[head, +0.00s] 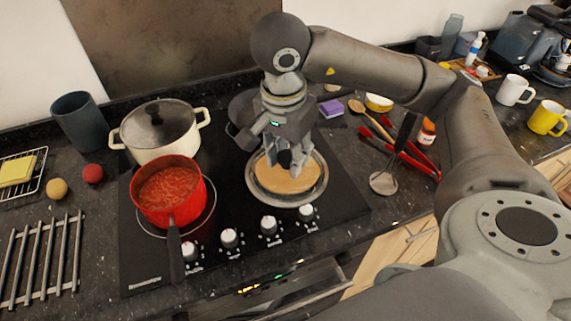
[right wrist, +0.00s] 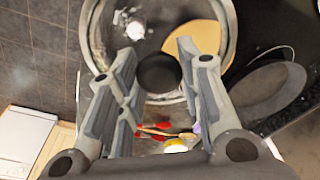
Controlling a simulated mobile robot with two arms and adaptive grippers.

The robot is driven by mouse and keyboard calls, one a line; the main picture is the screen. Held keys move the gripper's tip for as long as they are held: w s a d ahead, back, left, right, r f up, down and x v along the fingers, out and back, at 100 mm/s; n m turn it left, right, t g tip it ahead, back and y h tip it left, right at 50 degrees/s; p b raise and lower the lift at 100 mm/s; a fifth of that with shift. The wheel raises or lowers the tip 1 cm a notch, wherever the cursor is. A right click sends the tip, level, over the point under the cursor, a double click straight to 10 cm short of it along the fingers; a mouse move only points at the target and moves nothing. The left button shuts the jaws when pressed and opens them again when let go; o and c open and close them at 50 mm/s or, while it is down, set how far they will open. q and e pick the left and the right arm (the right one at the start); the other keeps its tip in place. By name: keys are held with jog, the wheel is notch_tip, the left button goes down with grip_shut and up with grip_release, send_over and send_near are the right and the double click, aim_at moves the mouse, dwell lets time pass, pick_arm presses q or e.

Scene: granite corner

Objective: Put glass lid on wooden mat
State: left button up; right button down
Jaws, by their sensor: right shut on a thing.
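My right gripper (head: 292,163) points down over the hob, shut on the glass lid (head: 322,187). In the right wrist view the lid's dark round knob (right wrist: 158,73) sits between the two fingers, and the lid's metal rim (right wrist: 92,50) curves around them. The round, pale wooden mat (head: 290,186) lies under the lid at the right front of the hob and shows through the glass. In the right wrist view the mat (right wrist: 207,36) appears off to one side of the lid's middle. I cannot tell how large the gap between them is. My left gripper is out of view.
A red saucepan of sauce (head: 170,188) stands left of the lid, with a lidded cream pot (head: 160,143) behind it. A dark pan (head: 240,108) is behind my gripper. Utensils (head: 384,182) lie to the right. Hob knobs (head: 268,226) line the front.

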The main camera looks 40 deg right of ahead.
jog(key=shift+s+d+f, duration=0.1)
jog(key=shift+s+d, duration=0.1)
jog(key=shift+d, duration=0.1)
jog(key=shift+w+d+f, duration=0.2)
jog(key=w+d+f, duration=0.2)
jog(key=w+f, duration=0.1)
jog(key=w+d+f+p, duration=0.1)
jog(key=w+d+f, duration=0.1)
jog(key=w+f, duration=0.1)
jog(key=w+d+f, duration=0.2)
jog(key=w, duration=0.2)
jog(key=shift+w+d+f+p, duration=0.35)
jog(key=shift+f, duration=0.05)
notch_tip(320, 180, down, 3)
jog(key=shift+w+d+r+p, duration=0.1)
jog(key=shift+p, duration=0.8)
jog(key=shift+f, duration=0.4)
jog(key=shift+f, duration=0.1)
